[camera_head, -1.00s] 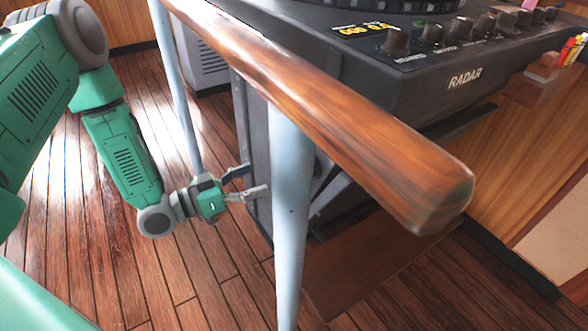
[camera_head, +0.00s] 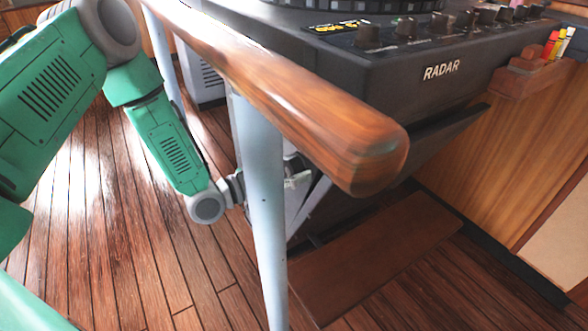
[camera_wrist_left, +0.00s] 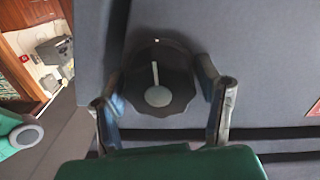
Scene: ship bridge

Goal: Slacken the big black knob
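The big black knob (camera_wrist_left: 158,80) shows in the left wrist view on a dark grey panel. It is round with scalloped edges, a grey centre disc and a pale line pointing up, towards a small white mark on the panel. My left gripper (camera_wrist_left: 165,100) is open, with one finger on each side of the knob. I cannot tell whether the fingers touch it. In the head view my left gripper (camera_head: 292,178) is largely hidden behind the pale blue rail post, beside the radar console. The knob is not seen there. My right gripper is not in view.
A wooden handrail (camera_head: 290,95) on a pale blue post (camera_head: 264,200) stands in front of the radar console (camera_head: 420,70). Small knobs (camera_head: 408,28) line the console top. A brown floor panel (camera_head: 370,255) lies below. The wooden floor at left is clear.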

